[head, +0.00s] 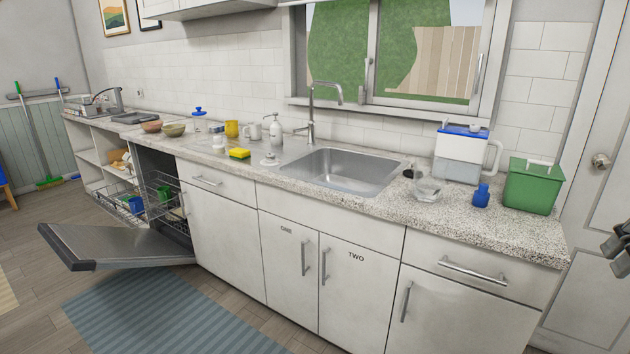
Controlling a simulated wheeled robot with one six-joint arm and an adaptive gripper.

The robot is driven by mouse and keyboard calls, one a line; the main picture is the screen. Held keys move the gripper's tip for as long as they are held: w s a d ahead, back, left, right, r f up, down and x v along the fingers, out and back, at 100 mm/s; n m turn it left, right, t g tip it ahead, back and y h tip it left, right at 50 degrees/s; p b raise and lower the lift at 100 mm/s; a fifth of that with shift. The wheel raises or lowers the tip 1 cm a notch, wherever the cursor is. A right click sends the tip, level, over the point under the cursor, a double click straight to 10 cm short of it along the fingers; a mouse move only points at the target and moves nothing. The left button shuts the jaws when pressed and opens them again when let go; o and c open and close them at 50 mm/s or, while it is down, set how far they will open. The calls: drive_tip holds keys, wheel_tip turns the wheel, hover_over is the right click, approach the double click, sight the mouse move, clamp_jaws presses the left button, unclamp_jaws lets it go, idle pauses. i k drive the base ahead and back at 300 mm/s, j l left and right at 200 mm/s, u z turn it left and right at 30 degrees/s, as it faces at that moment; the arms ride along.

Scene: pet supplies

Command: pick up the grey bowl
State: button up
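No bowl looks plainly grey in this head view. A brown bowl (152,126) and a tan-olive bowl (174,130) sit side by side far back on the left part of the counter. A clear, greyish glass-like vessel (428,188) stands on the counter right of the sink; its exact shape is hard to tell. Part of my gripper (618,248) shows at the right edge, cut off by the frame. It is beyond the counter's right end, apart from all the bowls, and its fingers are not clear.
The speckled counter (480,218) carries a sink (340,171), a green bin (533,186), a blue bottle (481,196), a blue-lidded container (460,154) and a yellow sponge (239,153). The open dishwasher door (120,246) juts over the floor at left. The floor near the striped rug (170,312) is clear.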

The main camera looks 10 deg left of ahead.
sight(176, 130)
drive_tip(key=i+j+u, duration=0.1)
drive_tip(key=i+u, duration=0.15)
drive_tip(key=u, duration=0.25)
drive_tip(key=i+u, duration=0.2)
drive_tip(key=u, duration=0.25)
drive_tip(key=i+u, duration=0.25)
drive_tip(key=u, duration=0.25)
drive_tip(key=i+u, duration=0.65)
drive_tip(key=i, duration=0.15)
drive_tip(key=i+z, duration=0.2)
drive_tip(key=i, duration=0.55)
drive_tip(key=i+j+z, duration=0.15)
drive_tip(key=i, duration=0.6)
drive_tip(key=i+z, duration=0.15)
drive_tip(key=i, duration=0.7)
